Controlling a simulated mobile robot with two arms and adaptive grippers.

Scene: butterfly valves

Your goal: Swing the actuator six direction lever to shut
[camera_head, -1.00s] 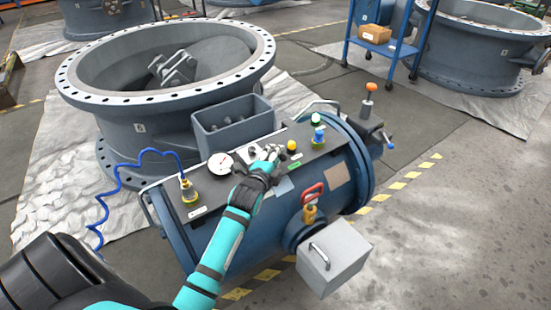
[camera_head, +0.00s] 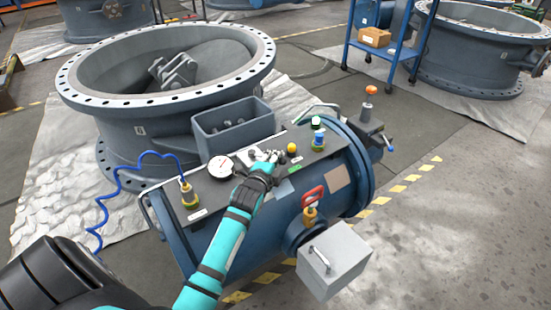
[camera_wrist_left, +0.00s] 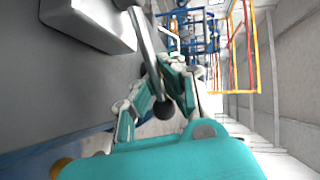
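The blue actuator (camera_head: 232,243) lies under the sloping grey control panel (camera_head: 213,190). My left gripper (camera_head: 268,157) is over the middle of this panel, between the gauge and the yellow knob, and hides part of it. In the left wrist view, the direction lever (camera_wrist_left: 147,48) is a grey bar ending in a dark ball (camera_wrist_left: 164,109). The ball shows between the two spread fingers of my left gripper (camera_wrist_left: 155,95); I cannot tell whether they touch it. My right gripper is out of view. The lever's marked positions are not readable.
The panel carries a round gauge (camera_head: 221,166), yellow knob (camera_head: 292,148), blue fitting (camera_head: 319,137) and blue hose (camera_head: 117,175). An orange-capped stem (camera_head: 370,92) stands at the right end. A grey box (camera_head: 336,262) juts out in front. A large flanged valve body (camera_head: 160,117) stands behind.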

